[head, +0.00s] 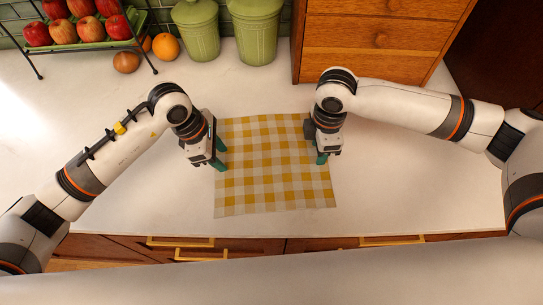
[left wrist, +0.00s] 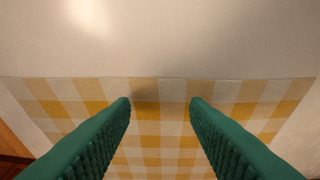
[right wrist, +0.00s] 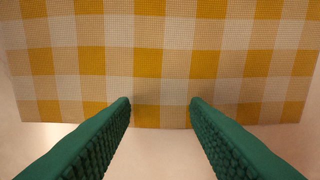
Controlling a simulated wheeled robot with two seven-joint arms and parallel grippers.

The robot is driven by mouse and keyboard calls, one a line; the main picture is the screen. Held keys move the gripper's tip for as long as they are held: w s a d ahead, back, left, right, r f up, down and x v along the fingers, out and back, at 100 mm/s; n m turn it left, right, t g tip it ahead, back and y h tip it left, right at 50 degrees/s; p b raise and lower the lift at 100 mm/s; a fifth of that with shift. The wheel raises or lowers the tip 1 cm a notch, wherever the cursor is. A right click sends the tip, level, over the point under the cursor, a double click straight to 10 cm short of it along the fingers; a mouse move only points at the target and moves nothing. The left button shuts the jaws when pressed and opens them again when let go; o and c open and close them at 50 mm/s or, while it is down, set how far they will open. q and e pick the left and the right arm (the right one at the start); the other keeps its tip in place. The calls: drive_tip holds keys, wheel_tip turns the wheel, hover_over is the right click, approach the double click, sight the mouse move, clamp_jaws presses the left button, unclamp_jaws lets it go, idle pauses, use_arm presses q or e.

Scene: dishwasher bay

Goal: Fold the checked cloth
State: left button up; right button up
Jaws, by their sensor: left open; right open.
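The yellow and white checked cloth (head: 272,172) lies flat and unfolded on the white counter in the head view. My left gripper (head: 219,163) is over the cloth's left edge. In the left wrist view its green fingers (left wrist: 160,102) are apart, with the cloth's edge (left wrist: 160,84) just beyond the tips and nothing between them. My right gripper (head: 321,159) is at the cloth's right edge. In the right wrist view its green fingers (right wrist: 160,102) are apart, with the cloth (right wrist: 160,60) under and beyond the tips. How high the tips are above the cloth is hard to tell.
A wooden drawer unit (head: 378,52) stands at the back right. Two green canisters (head: 197,30) and a rack of red apples (head: 90,28) are at the back left, with an orange (head: 166,46) beside them. The counter (head: 420,185) right of the cloth is clear.

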use_arm(q)
drive_tip(key=shift+f, duration=0.15)
use_arm(e)
drive_tip(key=shift+f, duration=0.15)
use_arm(q)
drive_tip(key=shift+f, duration=0.1)
use_arm(e)
drive_tip(key=shift+f, duration=0.15)
use_arm(q)
clamp_jaws()
use_arm(e)
clamp_jaws()
